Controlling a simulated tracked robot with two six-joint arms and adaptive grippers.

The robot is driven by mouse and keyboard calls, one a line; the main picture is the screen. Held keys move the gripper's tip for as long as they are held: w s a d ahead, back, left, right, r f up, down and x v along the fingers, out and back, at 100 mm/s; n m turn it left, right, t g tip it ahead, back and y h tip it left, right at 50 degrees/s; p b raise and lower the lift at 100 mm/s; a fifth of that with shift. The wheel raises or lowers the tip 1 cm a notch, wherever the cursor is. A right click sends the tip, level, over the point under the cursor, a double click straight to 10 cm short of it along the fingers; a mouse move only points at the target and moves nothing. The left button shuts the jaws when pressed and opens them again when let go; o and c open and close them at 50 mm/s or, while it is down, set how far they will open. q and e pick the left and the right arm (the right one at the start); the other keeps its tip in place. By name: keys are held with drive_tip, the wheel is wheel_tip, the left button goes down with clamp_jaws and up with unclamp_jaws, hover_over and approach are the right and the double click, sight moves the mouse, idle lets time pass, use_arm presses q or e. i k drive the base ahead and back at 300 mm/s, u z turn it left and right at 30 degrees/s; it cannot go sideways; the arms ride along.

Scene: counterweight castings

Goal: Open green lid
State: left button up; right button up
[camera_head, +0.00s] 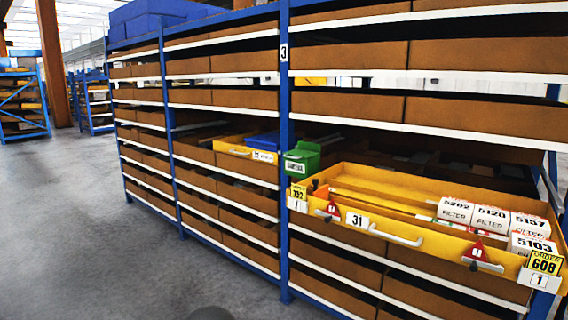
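A small green box (303,158) with a white label on its front sits in the shelf rack, beside the blue upright and at the left back corner of a pulled-out yellow drawer (400,231). Its top is a lighter green, but it is too small to tell whether this is a lid and whether it is open or shut. The label's word is hard to read. Neither of my grippers shows in this view.
White filter boxes (491,221) stand in the drawer's right part; its left part holds an orange item (320,189). Blue-framed racks (285,110) carry brown cartons (487,55). A second yellow bin (237,148) holds something blue. The grey floor (90,230) at left is clear.

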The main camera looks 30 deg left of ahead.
sight(300, 153)
drive_tip(key=k, duration=0.95)
drive_tip(key=u, duration=0.4)
drive_tip(key=i, duration=0.85)
drive_tip(key=u, duration=1)
drive_tip(key=i, duration=2.1)
drive_tip(key=z, duration=0.55)
